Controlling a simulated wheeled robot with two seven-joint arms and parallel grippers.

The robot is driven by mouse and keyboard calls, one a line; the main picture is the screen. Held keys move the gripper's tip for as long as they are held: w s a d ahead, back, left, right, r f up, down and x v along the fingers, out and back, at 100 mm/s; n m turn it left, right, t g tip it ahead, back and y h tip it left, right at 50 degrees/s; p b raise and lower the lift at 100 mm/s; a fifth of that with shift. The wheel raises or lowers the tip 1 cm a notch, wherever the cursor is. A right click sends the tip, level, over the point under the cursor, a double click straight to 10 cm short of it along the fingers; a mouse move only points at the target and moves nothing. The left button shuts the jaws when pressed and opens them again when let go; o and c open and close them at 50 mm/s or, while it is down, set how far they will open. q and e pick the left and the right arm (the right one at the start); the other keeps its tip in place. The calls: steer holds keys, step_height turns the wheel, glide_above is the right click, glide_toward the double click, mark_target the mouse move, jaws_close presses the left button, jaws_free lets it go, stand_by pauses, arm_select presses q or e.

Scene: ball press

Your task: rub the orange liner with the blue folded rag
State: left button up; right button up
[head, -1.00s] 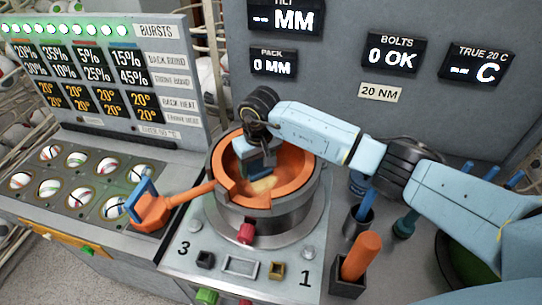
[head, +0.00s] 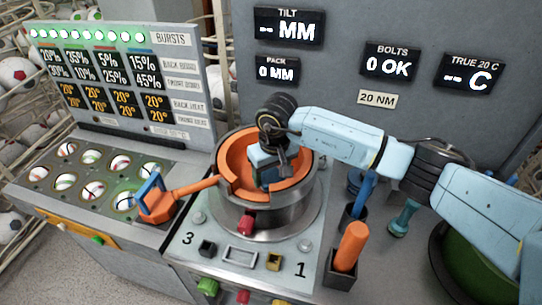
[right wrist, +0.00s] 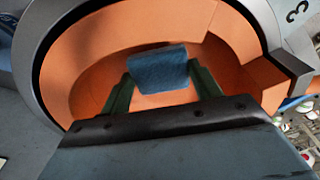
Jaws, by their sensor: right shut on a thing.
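The orange liner (head: 234,160) lines the inside of a round grey metal pot, with a notch in its near wall. It also fills the right wrist view (right wrist: 120,50). My right gripper (head: 268,178) reaches down inside the pot from the right. In the right wrist view its two dark green fingers are shut on the blue folded rag (right wrist: 158,70), which sits between the fingertips over the liner's floor. I cannot tell whether the rag touches the liner. In the head view the rag is largely hidden by the gripper and the liner's wall. My left gripper is out of view.
An orange-handled tool (head: 352,245) stands in a dark holder at right. A teal tool (head: 403,218) stands behind it. A panel with displays (head: 390,60) rises behind.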

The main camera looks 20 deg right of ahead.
steer(key=shift+r+p, duration=1)
steer(key=shift+r, duration=1.55)
